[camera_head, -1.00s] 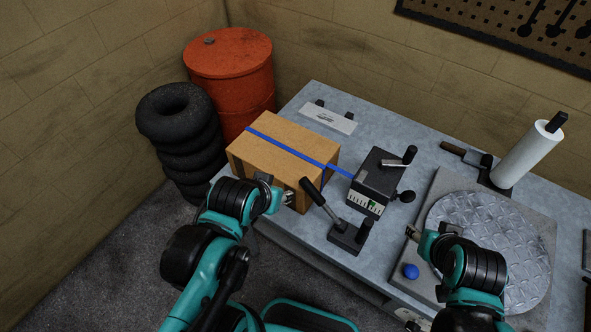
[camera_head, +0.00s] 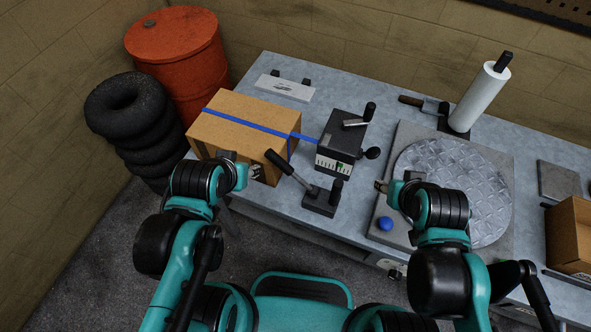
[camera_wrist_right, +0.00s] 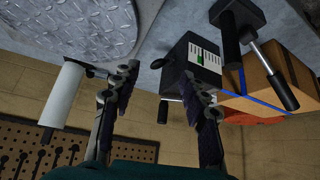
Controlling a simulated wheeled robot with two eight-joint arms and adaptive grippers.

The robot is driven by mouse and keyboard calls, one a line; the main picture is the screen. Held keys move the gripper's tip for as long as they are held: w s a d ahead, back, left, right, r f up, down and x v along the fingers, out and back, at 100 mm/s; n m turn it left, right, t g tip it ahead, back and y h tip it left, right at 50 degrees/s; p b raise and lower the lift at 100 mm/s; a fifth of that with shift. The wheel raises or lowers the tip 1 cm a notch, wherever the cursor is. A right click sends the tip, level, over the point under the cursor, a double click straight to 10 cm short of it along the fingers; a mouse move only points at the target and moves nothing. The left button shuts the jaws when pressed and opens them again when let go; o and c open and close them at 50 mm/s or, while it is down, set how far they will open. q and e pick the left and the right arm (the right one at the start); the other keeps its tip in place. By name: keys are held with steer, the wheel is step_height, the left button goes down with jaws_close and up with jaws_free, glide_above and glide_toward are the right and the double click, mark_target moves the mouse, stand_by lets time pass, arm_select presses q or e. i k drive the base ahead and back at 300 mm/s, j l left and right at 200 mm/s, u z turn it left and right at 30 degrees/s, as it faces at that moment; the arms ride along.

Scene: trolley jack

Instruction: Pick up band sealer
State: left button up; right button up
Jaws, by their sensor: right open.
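A small black hand tool with a long lever (camera_head: 320,199), which looks like the band sealer, stands on the workbench near its front edge, and it also shows in the right wrist view (camera_wrist_right: 232,38). A black box with a white scale (camera_head: 341,141) stands just behind it, and a blue band runs from there over a cardboard box (camera_head: 238,129). My right gripper (camera_head: 384,186) is to the right of the lever tool, apart from it; the right wrist view shows its two fingers (camera_wrist_right: 162,85) spread and empty. My left gripper (camera_head: 240,172) is beside the cardboard box's front; its fingers are unclear.
A round ribbed metal plate (camera_head: 455,180) lies on a grey slab at the right, with a blue knob (camera_head: 385,223) near it. A white roll (camera_head: 480,96) stands behind. An orange drum (camera_head: 176,55) and stacked tyres (camera_head: 130,115) stand left of the workbench (camera_head: 390,110).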

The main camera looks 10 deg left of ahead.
mark_target(326, 204)
steer(key=k+j, duration=0.1)
steer(key=j, duration=0.3)
steer(key=k+j, duration=0.15)
steer(key=j, duration=0.2)
steer(key=k+j, duration=0.1)
steer(key=j, duration=0.3)
steer(key=k+j, duration=0.15)
steer(key=j, duration=0.2)
steer(key=z, duration=0.05)
